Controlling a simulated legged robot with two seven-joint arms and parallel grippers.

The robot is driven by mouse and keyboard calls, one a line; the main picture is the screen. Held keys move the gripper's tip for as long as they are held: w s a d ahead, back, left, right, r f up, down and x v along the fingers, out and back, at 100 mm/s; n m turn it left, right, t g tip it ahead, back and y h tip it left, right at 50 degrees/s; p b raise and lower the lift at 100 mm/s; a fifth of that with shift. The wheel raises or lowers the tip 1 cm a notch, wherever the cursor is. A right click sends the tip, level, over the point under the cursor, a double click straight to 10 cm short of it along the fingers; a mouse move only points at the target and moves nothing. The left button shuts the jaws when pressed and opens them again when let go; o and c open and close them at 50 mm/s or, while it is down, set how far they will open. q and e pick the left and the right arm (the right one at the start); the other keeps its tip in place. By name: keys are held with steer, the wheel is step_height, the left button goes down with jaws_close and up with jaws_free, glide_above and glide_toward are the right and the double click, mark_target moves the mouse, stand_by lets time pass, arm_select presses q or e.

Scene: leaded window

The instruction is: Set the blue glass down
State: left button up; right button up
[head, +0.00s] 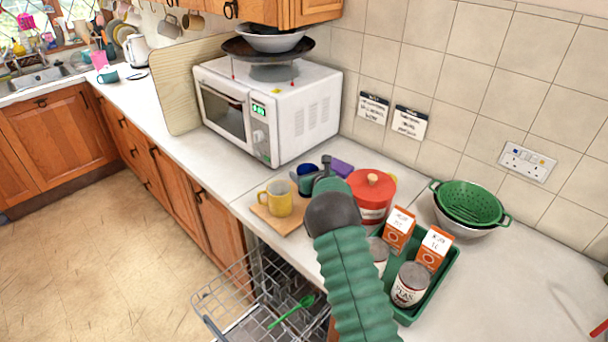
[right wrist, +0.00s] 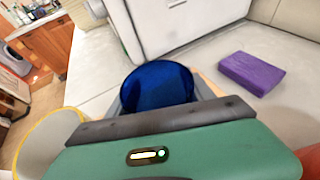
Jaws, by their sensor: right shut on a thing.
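The blue glass (head: 306,174) is above or on the back of a small wooden board on the counter, just right of a yellow mug (head: 278,198). My right gripper (head: 316,176) reaches over the counter and is shut on the glass. In the right wrist view the blue glass (right wrist: 158,88) stands between the fingers, its round rim showing. Its base is hidden, so I cannot tell whether it touches the board (head: 262,216). My left gripper is not in view.
A red pot (head: 371,205) stands close right of the gripper. A purple block (right wrist: 251,73) lies behind. A green tray (head: 408,318) holds cartons and cans. The microwave (head: 265,105) is at the back left. An open dishwasher rack (head: 240,290) is below the counter edge.

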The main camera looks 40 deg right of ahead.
steer(key=shift+s+d+f, duration=0.1)
steer(key=shift+d+f, duration=0.1)
steer(key=shift+d, duration=0.25)
steer(key=o, duration=1.7)
steer(key=shift+s+d+f, duration=0.1)
steer(key=shift+s+d, duration=0.1)
steer(key=shift+d, duration=0.05)
steer(key=shift+o, duration=0.4)
steer(key=shift+w+a+r, duration=0.1)
steer(key=shift+a+r, duration=0.25)
steer(key=shift+a, duration=0.4)
arm_select(q)
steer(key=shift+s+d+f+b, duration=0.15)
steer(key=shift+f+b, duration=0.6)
steer(key=shift+b, duration=0.15)
arm_select(e)
steer(key=v, duration=1.2)
steer(key=shift+d, duration=0.2)
